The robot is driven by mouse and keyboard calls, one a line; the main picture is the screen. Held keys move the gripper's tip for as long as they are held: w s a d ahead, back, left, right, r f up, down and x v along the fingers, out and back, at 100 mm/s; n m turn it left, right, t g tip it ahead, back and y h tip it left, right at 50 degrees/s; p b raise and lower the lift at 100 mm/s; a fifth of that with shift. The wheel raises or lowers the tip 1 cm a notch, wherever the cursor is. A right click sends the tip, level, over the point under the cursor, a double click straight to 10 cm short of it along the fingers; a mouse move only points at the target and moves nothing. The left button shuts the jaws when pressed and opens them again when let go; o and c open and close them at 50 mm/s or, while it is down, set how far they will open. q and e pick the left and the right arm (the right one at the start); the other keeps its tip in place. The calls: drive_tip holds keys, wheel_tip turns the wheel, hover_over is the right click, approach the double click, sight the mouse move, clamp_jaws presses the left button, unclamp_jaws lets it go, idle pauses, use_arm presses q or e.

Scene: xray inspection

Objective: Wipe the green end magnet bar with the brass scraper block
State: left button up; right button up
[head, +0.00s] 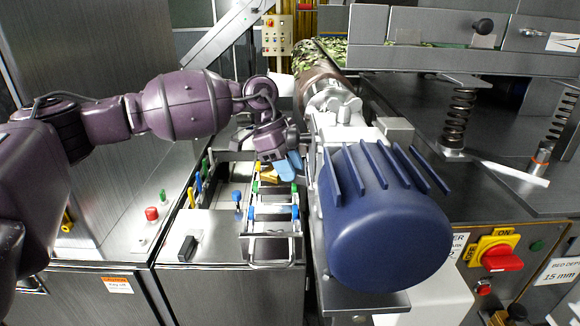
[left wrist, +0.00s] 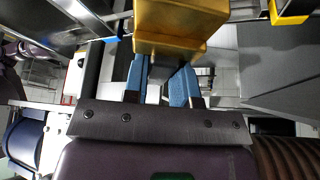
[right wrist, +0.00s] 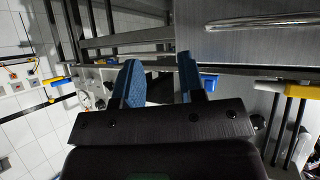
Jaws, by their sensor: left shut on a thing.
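The brass scraper block (left wrist: 172,22) is a gold-coloured block between the blue fingers of my left gripper (left wrist: 165,85) in the left wrist view. In the head view this gripper (head: 287,167) is above the far part of a metal rack, and the block is mostly hidden there. The green end magnet bar (head: 255,187) appears to lie across the rack, just below the gripper; its middle is partly hidden. I cannot tell whether block and bar touch. My right gripper (right wrist: 160,82) shows only in the right wrist view, fingers apart, with nothing between them.
The rack (head: 270,264) also carries bars with blue ends (head: 251,212). A large blue motor housing (head: 385,235) stands close on its right. More coloured ends (head: 191,198) stand left of the rack. A red knob (head: 151,213) and a black handle (head: 187,248) are on the left.

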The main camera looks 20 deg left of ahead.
sight(302, 174)
use_arm(q)
drive_tip(key=shift+f+b, duration=0.55)
drive_tip(key=shift+f, duration=0.4)
idle(0.4)
drive_tip(key=shift+d, duration=0.1)
drive_tip(key=shift+w+d+r, duration=0.1)
drive_tip(key=shift+w+d, duration=0.2)
drive_tip(key=shift+d, duration=0.25)
drive_tip(key=shift+w+d, duration=0.25)
drive_tip(key=shift+d, duration=0.25)
drive_tip(key=shift+w+d+r, duration=0.1)
drive_tip(key=shift+d+r, duration=0.15)
drive_tip(key=shift+d, duration=0.1)
drive_tip(key=shift+a+r, duration=0.1)
drive_tip(key=shift+r, duration=0.05)
drive_tip(key=shift+a, duration=0.4)
drive_tip(key=shift+s+a, duration=0.45)
drive_tip(key=shift+a, duration=0.1)
drive_tip(key=shift+s+a, duration=0.15)
drive_tip(key=shift+a, duration=0.25)
